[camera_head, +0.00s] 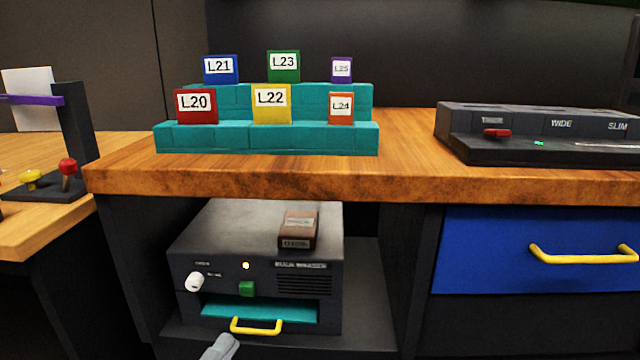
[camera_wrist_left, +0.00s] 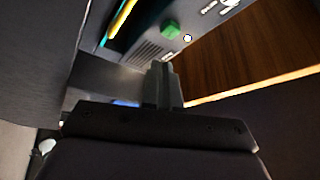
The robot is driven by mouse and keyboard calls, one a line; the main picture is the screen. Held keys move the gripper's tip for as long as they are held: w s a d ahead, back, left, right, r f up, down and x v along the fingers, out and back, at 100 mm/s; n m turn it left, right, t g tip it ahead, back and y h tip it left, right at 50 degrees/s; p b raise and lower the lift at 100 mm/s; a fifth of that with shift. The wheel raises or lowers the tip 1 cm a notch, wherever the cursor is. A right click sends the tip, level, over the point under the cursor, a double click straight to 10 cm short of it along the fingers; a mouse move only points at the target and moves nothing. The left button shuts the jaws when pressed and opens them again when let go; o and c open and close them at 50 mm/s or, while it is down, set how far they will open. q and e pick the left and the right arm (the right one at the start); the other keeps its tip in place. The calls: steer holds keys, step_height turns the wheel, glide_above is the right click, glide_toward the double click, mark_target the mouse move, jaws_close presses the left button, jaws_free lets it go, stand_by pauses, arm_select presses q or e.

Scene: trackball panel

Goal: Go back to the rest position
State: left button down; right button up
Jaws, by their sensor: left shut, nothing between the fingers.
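My left gripper (camera_head: 222,346) shows at the bottom of the head view, just below and left of the yellow handle of a dark grey machine (camera_head: 190,260) on the shelf under the counter. In the left wrist view the left gripper's fingers (camera_wrist_left: 163,82) are together and empty. The machine's green button (camera_wrist_left: 170,28) and yellow handle (camera_wrist_left: 122,20) lie beyond the fingertips, apart from them. My right gripper is in neither view.
The wooden counter (camera_head: 410,178) overhangs the machine. On it stand a teal stepped rack (camera_head: 270,140) with labelled blocks and a black device (camera_head: 540,135). A blue drawer (camera_head: 490,250) with a yellow handle is at right. A lever box (camera_head: 45,188) stands at left.

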arm_select(q)
steer(key=s+d+f+n+g+y, duration=0.2)
steer(key=s+d+f+n+g, duration=0.55)
steer(key=n, duration=0.75)
steer(key=s+a+r+y+p, duration=0.1)
steer(key=a+r+p, duration=0.3)
steer(key=p, duration=0.6)
steer(key=s+a+r+g+y+p, duration=0.1)
steer(key=s+a+r+p, duration=0.3)
steer(key=p, duration=0.7)
steer(key=s+a+r+y+p, duration=0.2)
steer(key=a+r+p, duration=0.2)
steer(key=p, duration=0.7)
step_height(320, 180, up, 3)
steer(key=shift+s+a+f+n+y, duration=0.1)
steer(key=shift+s+a+n+y, duration=0.1)
steer(key=shift+a+n+y, duration=0.15)
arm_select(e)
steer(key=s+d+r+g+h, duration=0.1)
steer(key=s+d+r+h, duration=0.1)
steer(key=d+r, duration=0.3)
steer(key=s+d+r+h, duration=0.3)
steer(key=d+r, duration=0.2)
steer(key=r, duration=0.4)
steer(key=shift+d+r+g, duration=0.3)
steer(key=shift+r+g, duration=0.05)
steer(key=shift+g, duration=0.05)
